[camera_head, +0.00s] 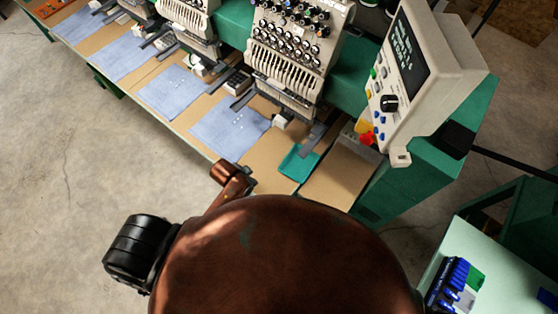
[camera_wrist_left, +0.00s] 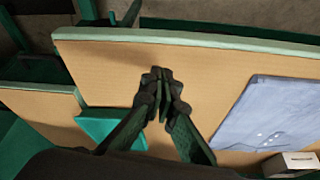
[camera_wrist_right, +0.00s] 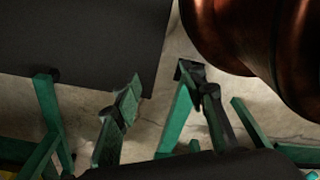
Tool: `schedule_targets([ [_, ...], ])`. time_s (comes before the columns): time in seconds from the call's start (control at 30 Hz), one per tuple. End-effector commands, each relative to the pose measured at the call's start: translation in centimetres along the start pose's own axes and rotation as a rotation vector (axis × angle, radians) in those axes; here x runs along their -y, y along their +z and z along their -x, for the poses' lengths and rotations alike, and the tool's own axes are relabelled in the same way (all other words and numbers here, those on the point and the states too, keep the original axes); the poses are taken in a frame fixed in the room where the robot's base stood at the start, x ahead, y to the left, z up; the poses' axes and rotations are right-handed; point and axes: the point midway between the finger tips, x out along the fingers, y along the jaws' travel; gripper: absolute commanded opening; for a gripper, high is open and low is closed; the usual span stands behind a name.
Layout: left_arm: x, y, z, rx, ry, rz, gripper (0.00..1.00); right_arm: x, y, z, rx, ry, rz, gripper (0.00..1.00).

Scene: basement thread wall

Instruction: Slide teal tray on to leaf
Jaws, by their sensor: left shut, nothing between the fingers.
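The teal tray (camera_head: 299,162) lies on the tan table top at its right end, beside the seam with the leaf. The leaf (camera_head: 343,172) is a tan board to the right of it, and it looks bare. In the left wrist view the tray (camera_wrist_left: 130,138) is partly behind a finger, with the leaf (camera_wrist_left: 35,115) to its left. My left gripper (camera_wrist_left: 163,78) is shut and empty over the tan top beside the tray; I cannot tell whether it touches the tray. My right gripper (camera_wrist_right: 165,92) is open and empty, away from the table.
A blue cloth (camera_head: 228,126) lies left of the tray, with a small white box (camera_head: 282,120) near it. Embroidery heads (camera_head: 290,60) stand behind. A control panel (camera_head: 415,80) rises by the leaf. A pale green cart (camera_head: 490,255) stands at the lower right.

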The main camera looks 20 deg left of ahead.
Motion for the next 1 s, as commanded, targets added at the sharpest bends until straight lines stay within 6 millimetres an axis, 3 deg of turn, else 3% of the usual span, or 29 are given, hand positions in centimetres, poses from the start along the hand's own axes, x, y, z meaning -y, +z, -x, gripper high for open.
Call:
schedule_targets([
  [0.03,-0.3,-2.0,0.3,-0.01,0.017,-0.073,0.0,0.0,0.1,0.2,0.002,-0.001,0.0,0.39],
  [0.2,-2.1,-7.6,0.7,-0.017,0.091,-0.374,0.0,-0.1,0.0,0.7,0.001,0.0,0.0,0.39],
  [0.4,-2.3,-12.9,0.6,0.052,0.174,-0.844,0.0,-0.6,0.0,1.1,0.002,0.005,0.002,0.39],
  [0.53,-0.1,-14.6,1.4,0.138,0.211,-1.096,0.0,-0.9,-0.1,1.4,0.0,0.009,0.002,0.39],
  [0.7,3.1,-15.6,2.8,0.233,0.246,-1.287,0.0,-1.1,-0.3,1.6,-0.002,0.011,0.002,0.39],
  [0.87,4.7,-15.8,3.5,0.275,0.264,-1.354,0.0,-1.1,-0.3,1.6,-0.003,0.011,0.002,0.39],
  [1.0,4.8,-15.5,2.6,0.281,0.271,-1.364,0.0,-1.1,-0.3,1.8,-0.003,0.011,0.002,0.39],
])
